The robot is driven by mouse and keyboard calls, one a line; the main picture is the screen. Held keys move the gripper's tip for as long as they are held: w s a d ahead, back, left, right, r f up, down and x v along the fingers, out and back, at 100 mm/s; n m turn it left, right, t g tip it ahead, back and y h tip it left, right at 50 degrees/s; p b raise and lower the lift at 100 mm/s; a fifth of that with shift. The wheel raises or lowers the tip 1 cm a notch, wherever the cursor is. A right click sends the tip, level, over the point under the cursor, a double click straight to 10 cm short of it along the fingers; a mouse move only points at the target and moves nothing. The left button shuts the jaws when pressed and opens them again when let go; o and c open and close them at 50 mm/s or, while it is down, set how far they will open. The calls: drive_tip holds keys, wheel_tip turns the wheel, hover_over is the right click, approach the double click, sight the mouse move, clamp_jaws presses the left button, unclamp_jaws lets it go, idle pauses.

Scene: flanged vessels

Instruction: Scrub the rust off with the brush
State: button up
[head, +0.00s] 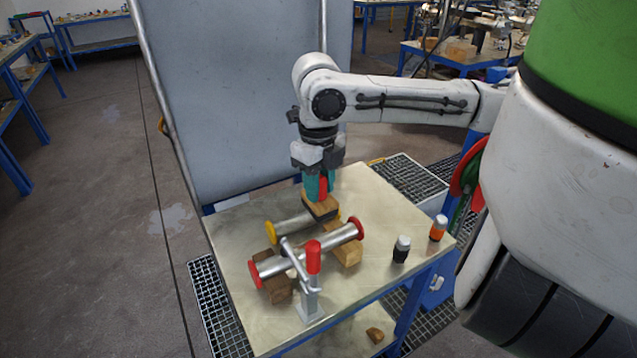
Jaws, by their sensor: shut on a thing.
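My gripper (318,187) points straight down over the far part of the table (375,206). It is shut on a wooden-backed brush (319,206) with a red part between the teal fingertips. The dark underside of the brush is at the end of a grey pipe (301,224) with a yellow cap at its left; I cannot tell whether it touches the metal. No rust can be made out at this size.
A black bottle (401,249) and an orange bottle (438,228) stand at the right. A grey panel (240,100) rises behind. The table's far right is clear.

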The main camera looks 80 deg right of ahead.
drive_tip(key=shift+f+b, duration=3.65)
drive_tip(key=shift+f, duration=1.05)
drive_tip(key=shift+f, duration=0.3)
drive_tip(key=shift+a, duration=0.1)
drive_tip(key=shift+w+a+r, duration=0.1)
drive_tip(key=shift+w+a, duration=0.45)
drive_tip(key=shift+w, duration=0.15)
drive_tip(key=shift+w+a, duration=0.65)
drive_tip(key=shift+w, duration=0.1)
drive_tip(key=shift+s, duration=0.1)
